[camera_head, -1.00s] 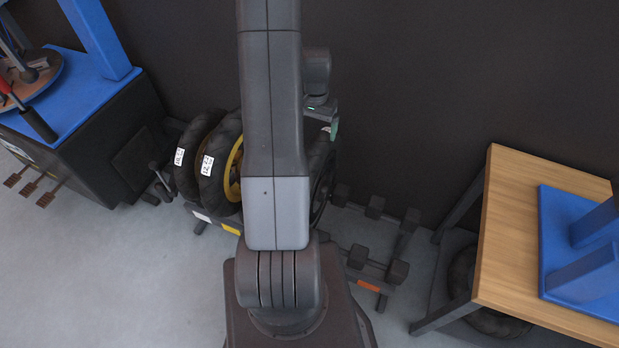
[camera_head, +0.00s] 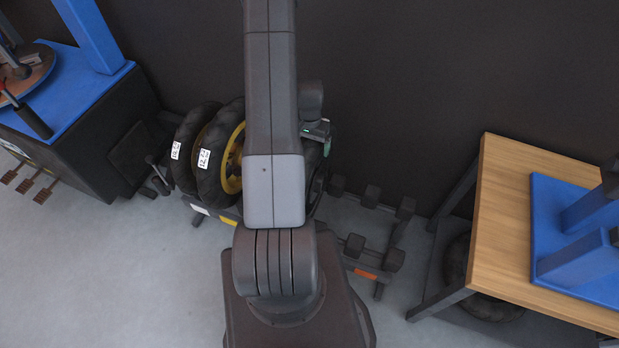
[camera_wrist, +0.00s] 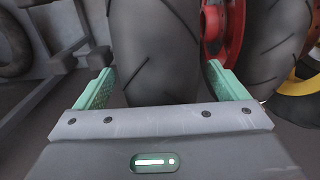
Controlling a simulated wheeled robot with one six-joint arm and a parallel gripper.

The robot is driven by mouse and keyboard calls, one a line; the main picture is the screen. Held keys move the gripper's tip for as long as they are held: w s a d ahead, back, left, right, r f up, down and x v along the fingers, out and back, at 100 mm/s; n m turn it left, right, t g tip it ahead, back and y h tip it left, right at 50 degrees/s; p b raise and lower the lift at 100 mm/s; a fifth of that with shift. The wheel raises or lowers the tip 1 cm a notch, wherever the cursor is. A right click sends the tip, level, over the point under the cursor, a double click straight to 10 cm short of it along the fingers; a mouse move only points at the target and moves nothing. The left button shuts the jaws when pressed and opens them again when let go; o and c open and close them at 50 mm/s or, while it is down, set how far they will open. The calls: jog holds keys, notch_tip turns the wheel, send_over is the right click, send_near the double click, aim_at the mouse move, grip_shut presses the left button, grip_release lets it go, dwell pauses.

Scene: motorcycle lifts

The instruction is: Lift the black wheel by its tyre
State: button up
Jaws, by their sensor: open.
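The black wheel (camera_head: 315,182) stands upright in the floor rack, mostly hidden behind my arm in the head view. In the wrist view its black tyre (camera_wrist: 156,45) rises between the two green fingers of my gripper (camera_wrist: 157,72). The gripper is open, with one finger on each side of the tyre; a dark gap shows at the left finger, and I cannot tell whether the right one touches. In the head view my gripper (camera_head: 326,140) is at the top of this wheel. Its rim is hidden in the wrist view.
A red-rimmed wheel (camera_wrist: 234,25) stands close on the right in the wrist view, with a yellow-rimmed one (camera_wrist: 290,95) beyond. Labelled tyres (camera_head: 207,165) fill the rack's left part. A dark wall stands behind.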

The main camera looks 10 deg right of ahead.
jog(key=shift+f, duration=0.85)
jog(key=c, duration=1.7)
jog(key=shift+w+r, duration=0.1)
jog(key=shift+r, duration=0.05)
jog(key=shift+c, duration=1.3)
jog(key=shift+r, duration=0.15)
jog(key=shift+r+b, duration=0.45)
jog(key=shift+r, duration=4.55)
notch_tip(320, 180, up, 13)
jog(key=p, duration=0.7)
jog(key=shift+p, duration=0.3)
